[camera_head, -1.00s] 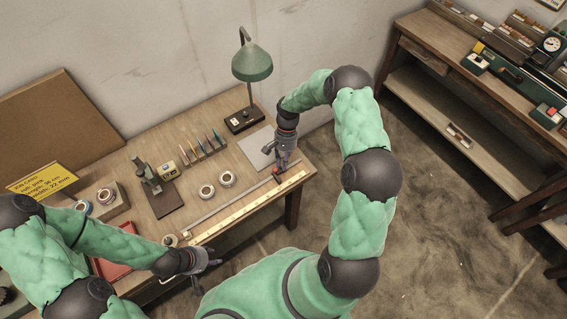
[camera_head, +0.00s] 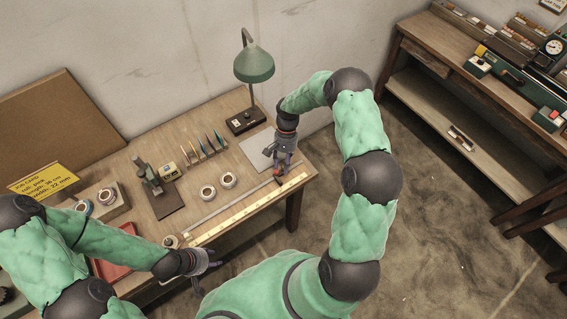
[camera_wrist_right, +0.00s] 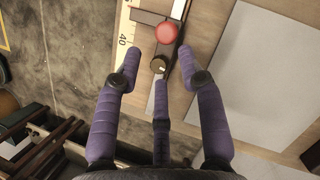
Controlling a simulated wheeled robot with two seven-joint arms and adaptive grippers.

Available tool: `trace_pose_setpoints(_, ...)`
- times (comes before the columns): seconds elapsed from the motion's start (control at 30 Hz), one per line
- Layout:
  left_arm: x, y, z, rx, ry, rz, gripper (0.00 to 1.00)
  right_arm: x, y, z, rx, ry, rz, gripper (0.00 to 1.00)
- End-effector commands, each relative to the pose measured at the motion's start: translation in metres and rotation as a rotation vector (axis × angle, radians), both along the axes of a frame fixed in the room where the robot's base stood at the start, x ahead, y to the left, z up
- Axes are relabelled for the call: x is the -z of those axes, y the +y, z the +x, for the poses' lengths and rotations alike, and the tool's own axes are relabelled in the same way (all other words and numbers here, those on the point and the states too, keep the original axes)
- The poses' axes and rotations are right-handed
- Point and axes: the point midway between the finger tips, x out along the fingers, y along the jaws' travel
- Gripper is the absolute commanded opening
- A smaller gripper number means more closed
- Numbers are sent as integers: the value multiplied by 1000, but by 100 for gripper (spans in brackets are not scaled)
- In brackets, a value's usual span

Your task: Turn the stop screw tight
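The stop (camera_wrist_right: 150,18) sits across the ruler and its rail near the 40 mark. It carries a red knob (camera_wrist_right: 166,33) and a smaller dark round knob with a pale mark (camera_wrist_right: 158,66). I cannot tell for certain which knob is the stop screw. My right gripper (camera_wrist_right: 159,72) is open above the stop, its fingers spread around the dark knob with visible gaps. In the head view my right gripper (camera_head: 279,160) is at the right end of the ruler (camera_head: 240,211), with red showing beneath it. My left gripper (camera_head: 205,270) is open and empty off the table's front edge.
A grey sheet (camera_head: 258,150) lies beside the rail, with a lamp (camera_head: 253,65) behind it. Two tape rolls (camera_head: 208,192) (camera_head: 228,179), a dark-based device (camera_head: 163,196) and a red tray (camera_head: 112,262) stand further left.

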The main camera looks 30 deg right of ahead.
Motion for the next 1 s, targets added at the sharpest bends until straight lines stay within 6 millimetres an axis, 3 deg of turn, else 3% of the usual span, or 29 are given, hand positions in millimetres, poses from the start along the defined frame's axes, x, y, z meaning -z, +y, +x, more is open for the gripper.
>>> trace_pose_setpoints(0.23, 0, 0, 0, 0, 0, 0, 40, -16, -5, 6, 0, -3, -1, 40)
trace_pose_setpoints(0.7, 0, 0, 0, 0, 0, 0, 40, -94, -25, 31, -1, -2, -1, 40)
trace_pose_setpoints(1.0, 0, 0, 0, 0, 0, 0, 40, -111, -29, 36, -1, 0, 0, 40)
